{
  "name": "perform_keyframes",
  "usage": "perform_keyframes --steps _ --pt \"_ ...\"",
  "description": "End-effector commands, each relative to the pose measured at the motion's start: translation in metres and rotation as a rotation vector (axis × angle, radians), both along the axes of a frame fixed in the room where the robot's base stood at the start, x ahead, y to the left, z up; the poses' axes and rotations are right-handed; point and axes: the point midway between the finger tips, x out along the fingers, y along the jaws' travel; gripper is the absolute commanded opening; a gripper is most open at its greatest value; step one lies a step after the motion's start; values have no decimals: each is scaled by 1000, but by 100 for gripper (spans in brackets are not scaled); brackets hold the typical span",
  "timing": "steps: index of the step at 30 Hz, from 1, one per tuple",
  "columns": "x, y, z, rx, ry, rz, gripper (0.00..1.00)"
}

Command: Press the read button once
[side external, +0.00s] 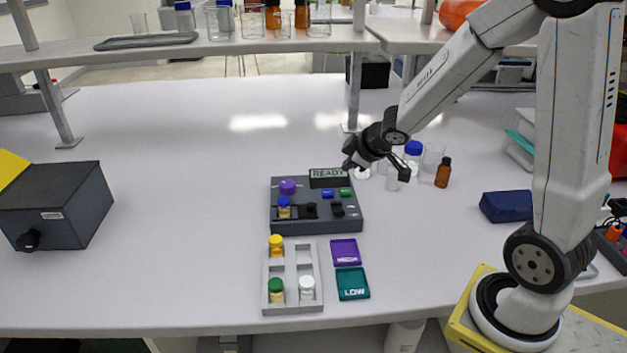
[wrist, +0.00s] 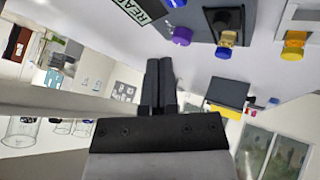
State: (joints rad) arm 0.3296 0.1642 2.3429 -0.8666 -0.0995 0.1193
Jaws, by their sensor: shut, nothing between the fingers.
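A dark grey device (side external: 352,219) sits on the white bench. Its display (side external: 328,174) shows READY. On its top are a blue button (side external: 328,194), a green button (side external: 346,192) and a purple knob (side external: 288,186). I cannot read which button is the read button. My gripper (side external: 349,163) is shut and empty, at the back right of the device by the display, apart from the buttons in the picture. In the wrist view its closed fingers (wrist: 158,64) point toward the device's edge, with the display (wrist: 132,12) and purple knob (wrist: 182,36) beyond them.
A blue-capped vial (side external: 284,207) stands in the device. In front are a grey rack (side external: 291,285) with capped vials, a purple pad (side external: 345,252) and a teal LOW pad (side external: 352,284). Bottles and glassware, including a brown bottle (side external: 443,173), stand right of my gripper.

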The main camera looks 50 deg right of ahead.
Motion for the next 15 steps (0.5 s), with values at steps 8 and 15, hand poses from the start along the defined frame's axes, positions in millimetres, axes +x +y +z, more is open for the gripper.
perform_keyframes --steps 8,15 --pt "17 -29 8 -68 -63 147 0" --pt "22 -41 10 -96 -82 230 0"
